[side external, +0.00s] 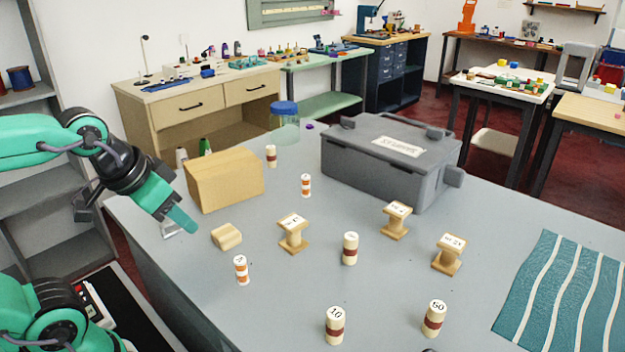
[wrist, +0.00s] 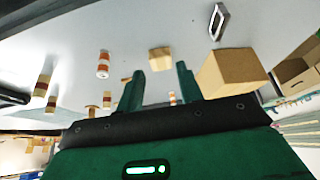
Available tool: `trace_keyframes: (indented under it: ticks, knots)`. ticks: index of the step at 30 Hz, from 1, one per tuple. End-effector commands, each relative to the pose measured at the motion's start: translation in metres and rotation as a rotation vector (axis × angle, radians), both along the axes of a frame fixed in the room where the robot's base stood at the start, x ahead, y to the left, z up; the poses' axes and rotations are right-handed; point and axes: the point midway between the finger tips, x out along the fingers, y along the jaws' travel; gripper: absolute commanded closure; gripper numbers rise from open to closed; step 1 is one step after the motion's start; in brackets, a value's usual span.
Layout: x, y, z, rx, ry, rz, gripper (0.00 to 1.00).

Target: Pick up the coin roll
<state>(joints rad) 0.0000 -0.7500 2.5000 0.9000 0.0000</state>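Several short cream cylinders look like coin rolls; I cannot tell which one is meant. In the side external view, a roll with orange bands (side external: 241,271) stands at the front left and another (side external: 306,186) stands farther back. Brown-banded rolls stand at the middle (side external: 350,249) and front, marked 10 (side external: 335,327) and 50 (side external: 434,319). My gripper (side external: 182,219) is at the counter's left edge, apart from them all. In the wrist view its two fingers (wrist: 161,88) are spread with nothing held; an orange-banded roll (wrist: 103,65) stands left of them.
A wooden block (side external: 227,236) lies right of my gripper, with a tan box (side external: 225,180) behind. Wooden spool-shaped pieces (side external: 293,233) stand mid-counter. A grey case (side external: 370,156) and clear jar (side external: 285,128) are at the back, a teal striped cloth (side external: 530,290) at right.

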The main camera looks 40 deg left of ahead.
Motion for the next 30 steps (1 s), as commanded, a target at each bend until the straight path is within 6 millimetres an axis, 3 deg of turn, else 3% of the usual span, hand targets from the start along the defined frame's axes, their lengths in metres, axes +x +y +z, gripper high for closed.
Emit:
trace_keyframes:
  ticks: [2,4,19,26,30]
  knots:
    - [0.0,0.0,0.0,0.0,0.0,0.0,0.64]
    - [0.0,0.0,0.0,0.0,0.0,0.0,0.52]
    - [0.006,-0.007,0.004,-0.016,0.021,-0.002,0.52]
    - [0.026,-0.035,0.014,-0.062,0.092,0.002,0.52]
    - [0.041,-0.063,0.021,-0.091,0.155,0.01,0.52]
